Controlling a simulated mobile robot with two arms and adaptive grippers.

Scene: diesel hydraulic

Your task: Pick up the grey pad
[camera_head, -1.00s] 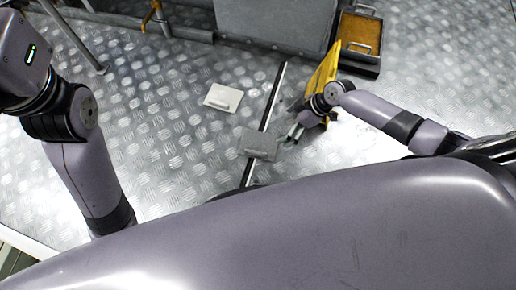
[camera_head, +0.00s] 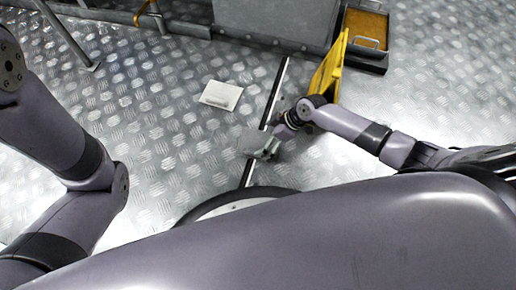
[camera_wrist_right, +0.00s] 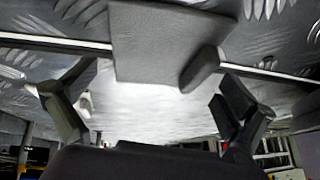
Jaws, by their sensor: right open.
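The grey pad (camera_head: 252,141) lies across the dark strip on the metal floor in the head view, partly covered by my right gripper (camera_head: 270,147). In the right wrist view the grey pad (camera_wrist_right: 155,45) fills the upper middle, with a raised rounded handle (camera_wrist_right: 203,68) on its right side. My right gripper (camera_wrist_right: 150,105) is open, its two fingers apart on either side below the pad. I cannot tell whether a finger touches it. My left arm shows at the left of the head view, but its gripper is out of the picture.
A white pad (camera_head: 221,95) with a similar handle lies on the floor to the upper left. A yellow folded sign (camera_head: 328,72) stands right of the strip (camera_head: 277,92). A tray (camera_head: 364,31) and a grey cabinet (camera_head: 275,17) are at the back.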

